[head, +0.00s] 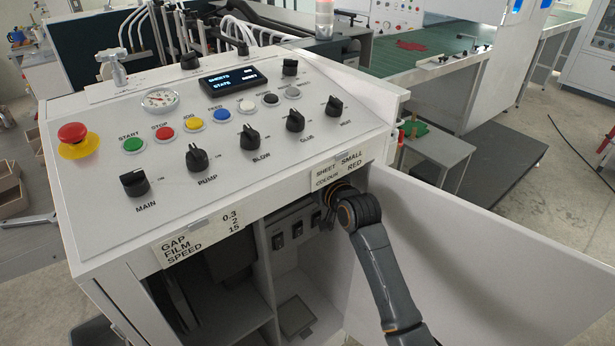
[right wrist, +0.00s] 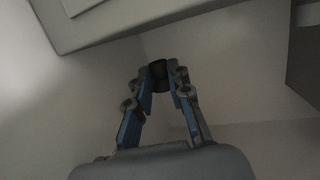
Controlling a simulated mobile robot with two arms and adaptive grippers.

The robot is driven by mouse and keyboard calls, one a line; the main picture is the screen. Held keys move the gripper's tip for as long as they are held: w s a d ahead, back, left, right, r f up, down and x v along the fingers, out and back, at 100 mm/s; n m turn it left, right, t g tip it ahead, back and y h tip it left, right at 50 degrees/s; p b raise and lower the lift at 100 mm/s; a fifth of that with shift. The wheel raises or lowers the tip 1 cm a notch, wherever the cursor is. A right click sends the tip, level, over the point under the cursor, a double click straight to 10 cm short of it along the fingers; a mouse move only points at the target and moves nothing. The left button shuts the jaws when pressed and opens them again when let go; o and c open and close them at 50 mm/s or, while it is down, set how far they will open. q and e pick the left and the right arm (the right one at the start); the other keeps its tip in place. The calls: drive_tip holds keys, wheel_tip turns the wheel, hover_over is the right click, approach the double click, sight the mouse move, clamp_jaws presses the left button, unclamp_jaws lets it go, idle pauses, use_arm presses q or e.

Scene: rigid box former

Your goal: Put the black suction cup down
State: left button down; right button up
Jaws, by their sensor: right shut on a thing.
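My right gripper (right wrist: 160,78) is shut on the black suction cup (right wrist: 158,70), a small dark round piece between its fingertips. In the head view my right gripper (head: 328,215) reaches into the open cabinet (head: 262,262) under the control panel, close below the front edge. The cup cannot be made out there. In the wrist view pale cabinet walls surround the fingers, and the cup appears clear of any surface, though its height is hard to tell. My left gripper is out of view.
The sloped control panel (head: 110,178) with knobs and buttons is just above my right arm. The open white door (head: 480,255) stands to its right. A divider (head: 264,285) splits the cabinet, and a square plate (head: 296,316) lies on its floor.

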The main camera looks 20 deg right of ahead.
drive_tip(key=shift+w+f, duration=0.15)
drive_tip(key=shift+w, duration=0.05)
wheel_tip(320, 180, down, 3)
drive_tip(key=shift+s+r+p, duration=0.1)
drive_tip(key=shift+p, duration=0.35)
drive_tip(key=shift+f, duration=0.25)
drive_tip(key=shift+f, duration=0.2)
drive_tip(key=o, duration=0.8)
drive_tip(key=shift+c, duration=0.2)
drive_tip(key=shift+r, duration=0.1)
